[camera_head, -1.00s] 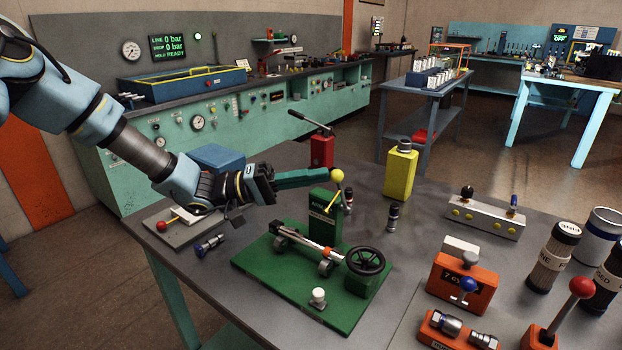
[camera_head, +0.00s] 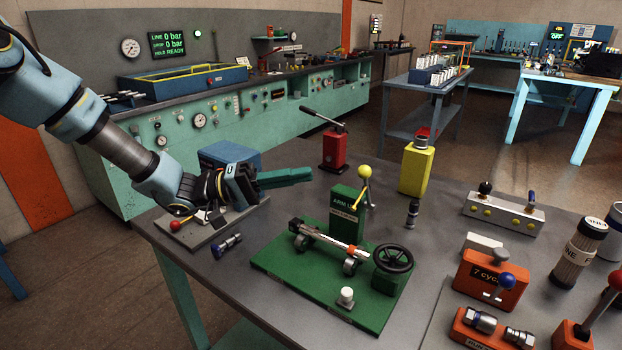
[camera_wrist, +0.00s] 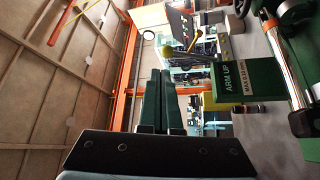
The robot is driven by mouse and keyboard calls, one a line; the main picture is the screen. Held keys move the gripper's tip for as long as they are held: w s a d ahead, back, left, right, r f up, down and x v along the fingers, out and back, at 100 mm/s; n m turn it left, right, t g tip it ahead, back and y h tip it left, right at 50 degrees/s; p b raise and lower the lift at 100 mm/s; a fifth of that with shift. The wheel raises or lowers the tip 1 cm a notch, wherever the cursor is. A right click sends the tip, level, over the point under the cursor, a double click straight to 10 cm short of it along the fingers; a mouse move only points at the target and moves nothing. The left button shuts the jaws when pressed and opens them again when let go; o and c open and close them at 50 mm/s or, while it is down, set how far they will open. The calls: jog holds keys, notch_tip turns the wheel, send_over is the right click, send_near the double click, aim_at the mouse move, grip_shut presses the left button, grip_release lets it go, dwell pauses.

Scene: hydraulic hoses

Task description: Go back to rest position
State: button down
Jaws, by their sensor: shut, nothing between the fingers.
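My gripper (camera_head: 310,174) is shut and empty, its green fingers together and pointing right above the table (camera_head: 230,281). It is to the upper left of the green test stand (camera_head: 274,262), clear of it. The stand carries a green block marked ARM UP, a yellow-knobbed lever (camera_head: 365,173), a metal rod on rollers and a black handwheel (camera_head: 394,259). In the wrist view the closed fingers (camera_wrist: 160,78) point away, with the ARM UP block (camera_wrist: 235,82) to their right.
A hose fitting (camera_head: 227,246) and a plate with a red-knobbed lever (camera_head: 174,224) lie below my gripper. A red hand pump (camera_head: 334,150) and a yellow bottle (camera_head: 415,168) stand behind. Orange blocks (camera_head: 491,279) and cylinders stand at the right.

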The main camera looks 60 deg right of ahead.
jog(key=r+b+v, duration=0.1)
jog(key=v, duration=0.5)
jog(key=shift+f+b, duration=0.2)
jog(key=shift+b, duration=0.2)
jog(key=shift+w+a, duration=0.1)
jog(key=w+a+f+n+t+h, duration=0.1)
jog(key=w+f+n+t+h, duration=0.15)
jog(key=w+t, duration=0.6)
jog(key=w+a+f+n+t+h, duration=0.1)
jog(key=w+f+n+t, duration=0.15)
jog(key=w+t, duration=0.6)
jog(key=w+a+f+n+t+y, duration=0.2)
jog(key=w+a+t+y, duration=0.2)
jog(key=w+a, duration=0.55)
jog(key=w+a+n+t+y, duration=0.3)
jog(key=a+y, duration=0.5)
jog(key=a, duration=1.5)
jog(key=s+a+f+n+g+y, duration=0.1)
jog(key=s+a+g, duration=0.4)
jog(key=s+a, duration=0.6)
jog(key=s+n+y, duration=0.1)
jog(key=s+n, duration=0.1)
jog(key=s, duration=0.1)
jog(key=shift+a+g, duration=0.15)
jog(key=shift+g, duration=0.15)
